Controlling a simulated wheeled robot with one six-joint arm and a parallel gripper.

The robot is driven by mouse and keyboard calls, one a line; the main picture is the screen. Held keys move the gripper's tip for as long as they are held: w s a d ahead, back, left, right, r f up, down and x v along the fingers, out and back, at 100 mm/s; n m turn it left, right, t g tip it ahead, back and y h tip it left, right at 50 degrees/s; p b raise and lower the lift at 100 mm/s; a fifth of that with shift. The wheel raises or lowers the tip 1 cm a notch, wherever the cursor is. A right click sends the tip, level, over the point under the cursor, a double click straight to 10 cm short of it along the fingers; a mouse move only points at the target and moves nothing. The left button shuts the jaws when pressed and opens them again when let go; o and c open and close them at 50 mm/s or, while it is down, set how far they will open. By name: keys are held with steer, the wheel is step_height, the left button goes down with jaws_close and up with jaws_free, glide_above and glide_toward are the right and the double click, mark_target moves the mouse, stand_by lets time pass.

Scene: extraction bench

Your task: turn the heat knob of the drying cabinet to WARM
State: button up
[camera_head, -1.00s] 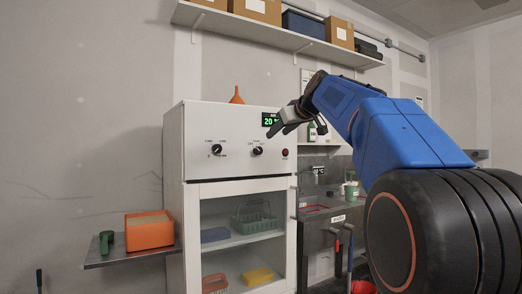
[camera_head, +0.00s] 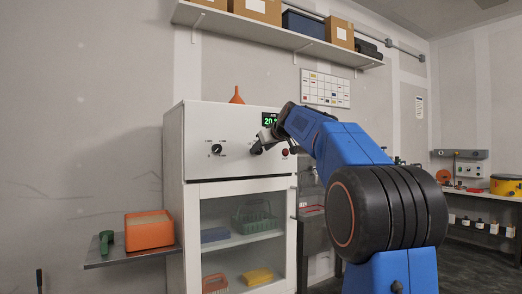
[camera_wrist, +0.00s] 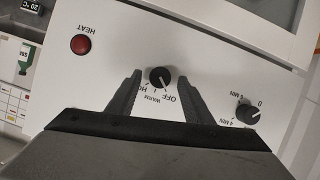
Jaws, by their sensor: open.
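The drying cabinet (camera_head: 235,115) is white, with a control panel above a glass door. Its heat knob (camera_wrist: 160,77) is round and black, with OFF, WARM and a partly hidden HOT label around it in the wrist view. Its pale mark appears to point toward OFF. My gripper (camera_wrist: 161,79) is open, with one dark finger on each side of the knob in that view; I cannot tell whether either touches it. In the head view my gripper (camera_head: 263,143) is at the panel's right part and partly covers the knob.
A timer knob (camera_wrist: 247,113) sits beside the heat knob, and a red HEAT lamp (camera_wrist: 81,44) is on its other side. An orange funnel (camera_head: 237,96) stands on the cabinet. A side shelf (camera_head: 105,257) holds an orange container (camera_head: 149,230).

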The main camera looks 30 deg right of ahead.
steer(key=shift+w+f, duration=0.15)
steer(key=shift+w, duration=0.25)
steer(key=c, duration=1.1)
steer(key=shift+o, duration=0.2)
steer(key=m+y, duration=0.2)
steer(key=shift+d+m, duration=0.3)
steer(key=shift+m, duration=0.1)
steer(key=shift+d+f+m+y, duration=0.1)
steer(key=shift+d+m+y, duration=0.05)
steer(key=shift+m+y, duration=1.15)
steer(key=shift+m, duration=0.3)
